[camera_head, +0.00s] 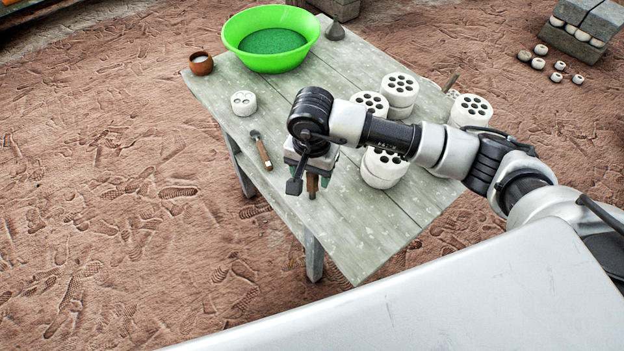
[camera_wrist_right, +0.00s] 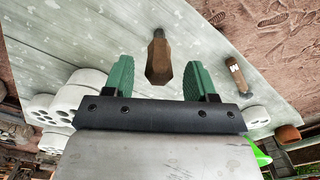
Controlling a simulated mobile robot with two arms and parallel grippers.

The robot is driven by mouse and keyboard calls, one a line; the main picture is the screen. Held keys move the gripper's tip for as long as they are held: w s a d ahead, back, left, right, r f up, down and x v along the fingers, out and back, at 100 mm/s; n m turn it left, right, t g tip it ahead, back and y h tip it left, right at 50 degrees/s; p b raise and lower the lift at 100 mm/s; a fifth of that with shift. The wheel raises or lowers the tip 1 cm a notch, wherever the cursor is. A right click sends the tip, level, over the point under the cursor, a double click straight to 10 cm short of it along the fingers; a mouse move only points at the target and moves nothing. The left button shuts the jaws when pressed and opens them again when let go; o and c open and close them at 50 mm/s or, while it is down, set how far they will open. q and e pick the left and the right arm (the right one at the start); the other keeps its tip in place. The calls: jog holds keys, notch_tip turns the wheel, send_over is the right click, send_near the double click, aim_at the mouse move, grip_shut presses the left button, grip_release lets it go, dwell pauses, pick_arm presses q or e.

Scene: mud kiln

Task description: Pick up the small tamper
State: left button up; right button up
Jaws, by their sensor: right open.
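A wooden piece (camera_wrist_right: 158,58), which looks like the small tamper, lies or stands between the fingers of my right gripper (camera_wrist_right: 158,80) in the right wrist view. The fingers are open, one on each side, with a gap to the wood. In the head view the right gripper (camera_head: 312,176) points down over the table's near left part, and a brown wooden bit (camera_head: 312,187) shows just below it. The gripper hides most of that piece. My left gripper is not in view.
A wooden-handled tool (camera_head: 263,152) lies on the grey table (camera_head: 370,225) left of the gripper, near the edge. Several white perforated cylinders (camera_head: 400,90) stand to the right. A green basin (camera_head: 270,40), a brown pot (camera_head: 201,64) and a small white cylinder (camera_head: 243,103) are farther back.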

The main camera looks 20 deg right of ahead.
aim_at(313, 182)
notch_tip(313, 182, down, 4)
jog(key=shift+d+r, duration=0.1)
jog(key=shift+r, duration=0.15)
jog(key=shift+f, duration=0.2)
jog(key=shift+c, duration=0.8)
jog(key=c, duration=0.9)
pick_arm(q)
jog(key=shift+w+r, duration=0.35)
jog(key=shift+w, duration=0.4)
pick_arm(e)
jog(key=shift+o, duration=0.2)
jog(key=shift+r, duration=0.1)
